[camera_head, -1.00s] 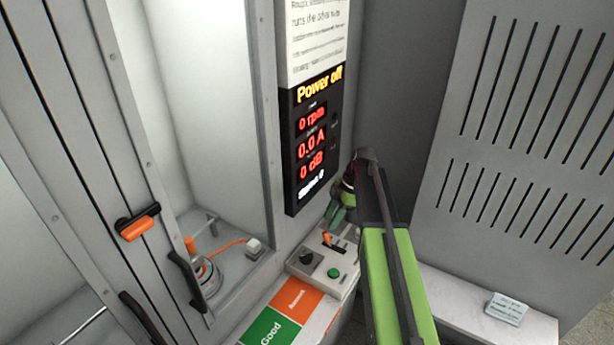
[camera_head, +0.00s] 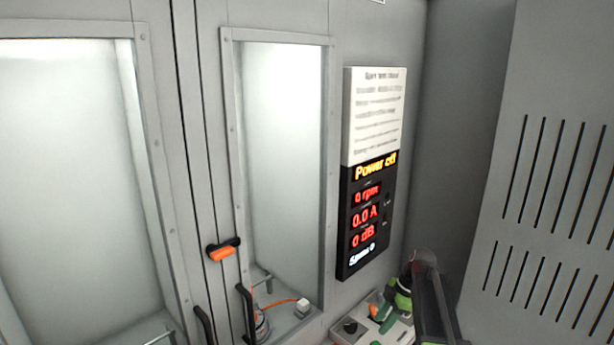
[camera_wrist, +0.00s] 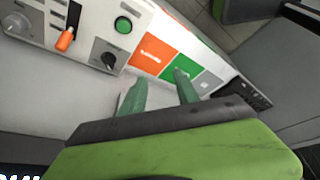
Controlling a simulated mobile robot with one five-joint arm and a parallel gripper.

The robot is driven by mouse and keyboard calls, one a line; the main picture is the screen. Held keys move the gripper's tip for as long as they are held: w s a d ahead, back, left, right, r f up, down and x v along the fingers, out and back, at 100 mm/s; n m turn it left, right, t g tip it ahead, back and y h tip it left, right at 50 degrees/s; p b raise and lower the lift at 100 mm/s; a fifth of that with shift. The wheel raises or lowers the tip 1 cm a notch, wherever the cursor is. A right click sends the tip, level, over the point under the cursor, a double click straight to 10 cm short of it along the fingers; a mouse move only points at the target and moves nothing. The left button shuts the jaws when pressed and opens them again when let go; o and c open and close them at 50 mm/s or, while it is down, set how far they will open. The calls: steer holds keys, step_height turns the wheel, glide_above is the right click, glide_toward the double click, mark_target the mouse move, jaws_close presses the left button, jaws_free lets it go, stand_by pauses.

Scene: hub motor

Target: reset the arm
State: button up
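My gripper (camera_wrist: 158,80) shows in the wrist view with its two green fingers apart and nothing held between them. Beyond the fingers is the sloped control panel (camera_wrist: 85,28), with an orange-handled lever (camera_wrist: 65,39), a green button (camera_wrist: 123,25) and dark knobs. In the head view, my arm (camera_head: 432,305) is at the lower right, folded by the panel (camera_head: 347,336). The display (camera_head: 366,215) reads Power off, 0 rpm, 0.0 A and 0 dB.
The grey cabinet has windowed doors with an orange latch (camera_head: 223,251) and dark handles (camera_head: 246,312). A slotted grey panel (camera_head: 545,170) stands at the right. Orange, green and grey label squares (camera_wrist: 152,51) lie beside the controls.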

steer(key=s+a+f+m+h, duration=0.2)
steer(key=s+a+m, duration=0.1)
steer(key=s+a, duration=0.65)
steer(key=s+d+m+h, duration=0.2)
steer(key=s+m, duration=0.4)
steer(key=m, duration=0.9)
steer(key=shift+s+d+f+m+h, duration=0.2)
steer(key=shift+d+m+h, duration=0.1)
steer(key=shift+d, duration=0.1)
